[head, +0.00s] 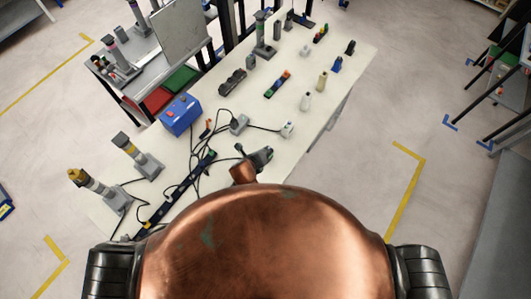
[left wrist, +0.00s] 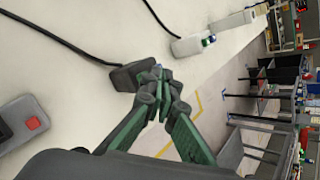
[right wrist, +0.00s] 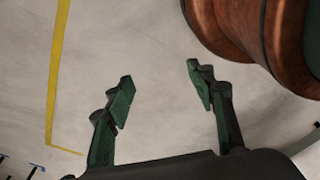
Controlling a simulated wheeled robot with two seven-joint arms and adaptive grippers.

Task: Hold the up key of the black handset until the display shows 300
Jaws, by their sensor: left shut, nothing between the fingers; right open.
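The black handset (left wrist: 130,76) lies on the white table with a black cable running from it, in the left wrist view. My left gripper (left wrist: 161,80) is shut and empty, its fingertips at the handset's right end; I cannot tell whether they touch it. The fingers hide part of that end, and neither the up key nor a display reading can be made out. In the head view my left gripper (head: 262,156) is over the table's near part, beyond my copper-coloured body. My right gripper (right wrist: 160,76) is open and empty above bare floor; the head view does not show it.
A white cabled device (head: 287,130) and a grey box (head: 239,123) are beyond the left gripper. A blue box (head: 180,115), a dark power strip (head: 180,192) and loose cables lie to the left. Several small bottles and devices stand farther back. The table's right edge is close.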

